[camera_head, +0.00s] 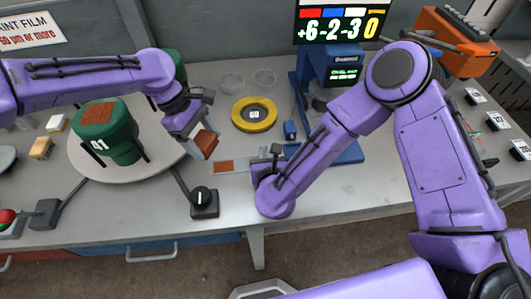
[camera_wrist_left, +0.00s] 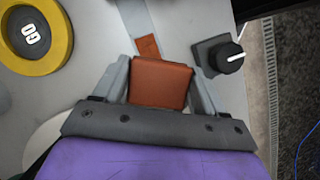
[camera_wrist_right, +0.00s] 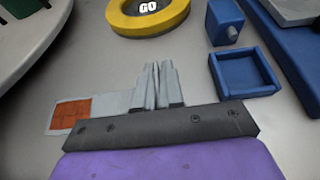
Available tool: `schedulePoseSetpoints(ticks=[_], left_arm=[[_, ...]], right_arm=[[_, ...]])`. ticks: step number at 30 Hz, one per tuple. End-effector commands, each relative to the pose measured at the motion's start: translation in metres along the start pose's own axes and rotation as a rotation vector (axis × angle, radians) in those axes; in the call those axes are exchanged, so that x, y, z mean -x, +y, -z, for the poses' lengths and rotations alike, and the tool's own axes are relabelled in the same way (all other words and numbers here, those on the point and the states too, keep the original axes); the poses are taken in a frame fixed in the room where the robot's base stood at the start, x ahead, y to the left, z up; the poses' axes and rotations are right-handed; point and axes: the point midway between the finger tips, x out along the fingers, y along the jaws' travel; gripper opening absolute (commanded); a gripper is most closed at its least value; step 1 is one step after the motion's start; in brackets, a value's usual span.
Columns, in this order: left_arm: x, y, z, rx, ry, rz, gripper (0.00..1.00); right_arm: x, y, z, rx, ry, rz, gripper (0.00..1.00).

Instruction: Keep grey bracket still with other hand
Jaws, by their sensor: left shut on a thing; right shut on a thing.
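The grey bracket (camera_head: 238,165) lies flat on the bench with a red-brown patch (camera_head: 223,167) near its left end. It also shows in the right wrist view (camera_wrist_right: 112,104), its patch to the left of my fingers. My right gripper (camera_wrist_right: 158,80) is shut on the bracket's right part; the fingers are nearly together and hide what lies between them. My left gripper (camera_wrist_left: 160,85) is shut on a red-brown block (camera_wrist_left: 160,80). In the head view this block (camera_head: 206,142) is held tilted, up and left of the bracket's patch, seemingly above the bench.
A round turntable (camera_head: 80,165) with a green cylinder marked 41 (camera_head: 110,145) stands left. A black knob box (camera_head: 204,204) sits in front. A yellow ring (camera_head: 240,122) and a blue tray (camera_wrist_right: 243,92) lie behind. A blue press (camera_head: 312,75) stands behind my right arm.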

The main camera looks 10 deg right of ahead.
Motion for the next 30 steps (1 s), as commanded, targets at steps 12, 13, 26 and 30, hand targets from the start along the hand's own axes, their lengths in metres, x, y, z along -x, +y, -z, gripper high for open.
schedulePoseSetpoints(ticks=[12,13,26,30], left_arm=[[-0.024,0.000,0.009,0.000,0.000,0.001,0.42],[-0.025,0.000,0.010,0.000,0.000,0.001,0.42],[-0.049,0.000,0.020,0.001,0.001,0.001,0.42],[-0.056,0.000,0.023,-0.001,0.001,0.000,0.42]], right_arm=[[0.001,0.000,0.003,0.003,0.006,0.000,0.00],[0.001,0.000,0.003,0.003,0.006,0.000,0.00],[0.001,-0.001,0.003,0.003,0.006,0.000,0.00],[0.001,-0.001,0.003,0.003,0.006,0.000,0.00]])
